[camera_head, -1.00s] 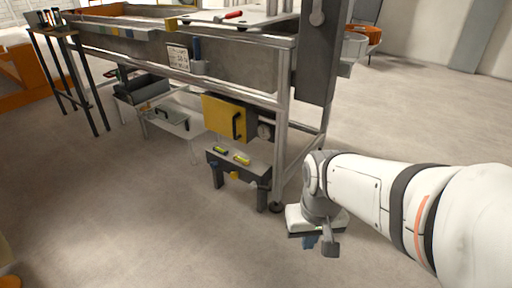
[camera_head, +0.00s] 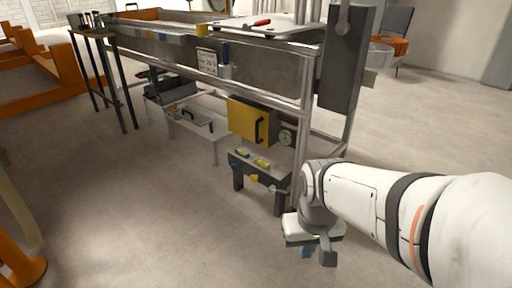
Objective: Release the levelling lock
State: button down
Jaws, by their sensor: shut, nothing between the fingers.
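The tilting sandbed (camera_head: 262,68) is a long grey trough on a metal frame. Below its near end hangs a yellow panel (camera_head: 246,120) with a black handle, and a round grey dial (camera_head: 286,137) is beside it. A tall dark grey box (camera_head: 343,62) at the frame's right end carries a pale lever-like part (camera_head: 343,20). I cannot tell which part is the levelling lock. My gripper (camera_head: 317,254) points down in front of the frame's right end, shut and empty, apart from these parts. Its fingertips are small and partly unclear.
A low dark bench (camera_head: 258,168) with two small yellow-green levels stands under the yellow panel, left of my gripper. A white low table (camera_head: 205,134) with tools is farther left. A tall narrow stand (camera_head: 100,32) is at the far left. Floor in front is clear.

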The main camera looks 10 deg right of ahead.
aim_at(279, 192)
jog(key=u, duration=0.15)
jog(key=i, duration=1)
